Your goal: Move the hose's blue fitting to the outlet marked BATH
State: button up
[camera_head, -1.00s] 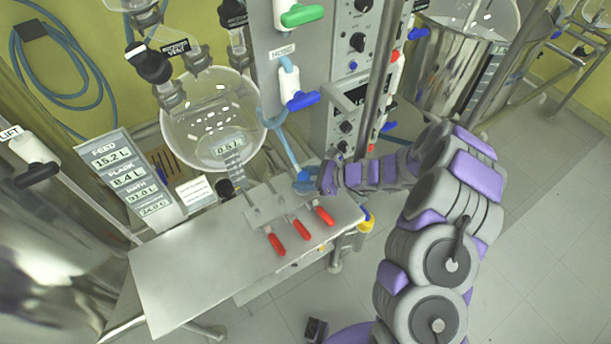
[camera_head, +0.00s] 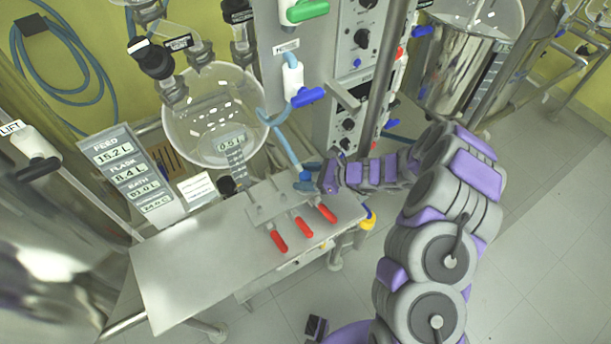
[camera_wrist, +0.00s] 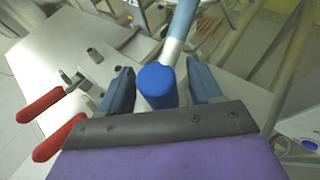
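The hose's blue fitting (camera_wrist: 157,78) sits between the two fingers of my gripper (camera_wrist: 163,90) in the wrist view. A narrow gap shows between it and the right finger, so the gripper looks open around it. The pale blue hose (camera_head: 283,142) hangs from a white valve with a blue handle (camera_head: 308,96) down to my gripper (camera_head: 307,181) in the head view. The fitting is by the right end of the metal manifold (camera_head: 262,209) with several red levers (camera_head: 304,227). I cannot read any BATH outlet mark; a grey stub (camera_wrist: 93,55) stands on the manifold.
The steel table (camera_head: 190,280) is bare at its left. A glass vessel (camera_head: 215,120) and a readout panel (camera_head: 128,172) stand behind it. A control cabinet (camera_head: 345,130) stands close behind my gripper. Red levers (camera_wrist: 40,105) lie left of the fingers.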

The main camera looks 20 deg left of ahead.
jog(key=shift+o, duration=0.8)
jog(key=shift+r, duration=0.1)
